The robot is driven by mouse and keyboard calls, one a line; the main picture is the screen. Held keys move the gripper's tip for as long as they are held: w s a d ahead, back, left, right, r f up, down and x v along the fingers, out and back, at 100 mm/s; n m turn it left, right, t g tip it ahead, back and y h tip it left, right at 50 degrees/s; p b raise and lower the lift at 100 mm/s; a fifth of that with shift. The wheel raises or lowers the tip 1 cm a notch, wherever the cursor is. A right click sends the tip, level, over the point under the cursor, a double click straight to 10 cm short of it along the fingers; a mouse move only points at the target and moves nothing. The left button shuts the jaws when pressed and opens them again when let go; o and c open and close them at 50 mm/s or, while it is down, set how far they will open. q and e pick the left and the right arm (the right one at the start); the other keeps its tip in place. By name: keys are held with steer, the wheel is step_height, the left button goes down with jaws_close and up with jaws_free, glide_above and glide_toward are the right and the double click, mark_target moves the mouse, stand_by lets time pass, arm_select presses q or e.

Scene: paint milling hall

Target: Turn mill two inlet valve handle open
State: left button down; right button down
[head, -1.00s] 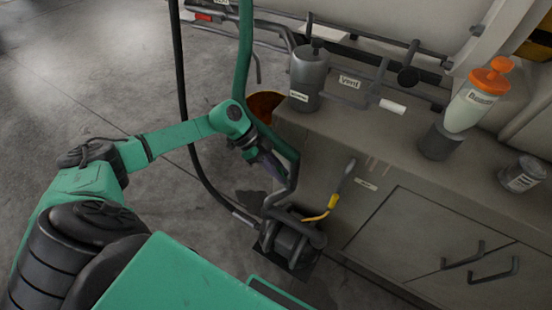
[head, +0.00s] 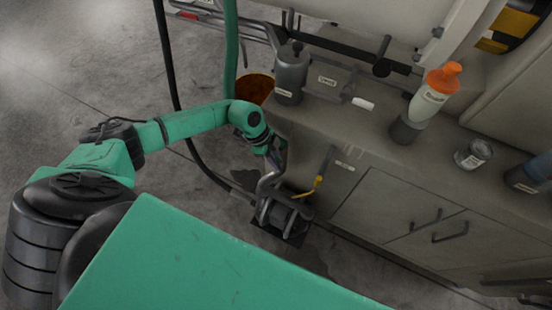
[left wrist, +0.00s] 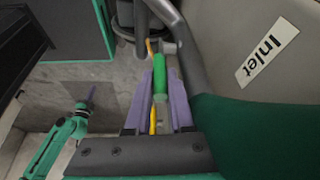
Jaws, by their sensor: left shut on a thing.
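A valve handle with a green grip (left wrist: 161,80) lies between the purple fingers of my left gripper (left wrist: 160,100) in the left wrist view. The fingers are shut on it. A white label reading "Inlet" (left wrist: 267,51) is to its right, beside grey pipe (left wrist: 188,45). In the head view my left gripper (head: 276,157) is at the bent grey pipe by the cabinet corner, and it hides the handle. My right gripper (left wrist: 88,95) shows small at the left of the left wrist view; its jaw opening cannot be made out.
A dark pump (head: 285,218) stands on the floor below the pipe. A yellow-tipped lever (head: 319,181) is on the cabinet side (head: 350,215). A grey canister (head: 290,75) and an orange-capped bottle (head: 433,92) stand on top. Floor at left is open.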

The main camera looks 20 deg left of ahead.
arm_select(q)
steer(key=shift+d, duration=0.15)
steer(key=c, duration=0.8)
jaws_free()
steer(key=shift+a+r, duration=0.25)
steer(key=shift+r, duration=0.15)
steer(key=v, duration=1.3)
steer(key=shift+r, duration=0.4)
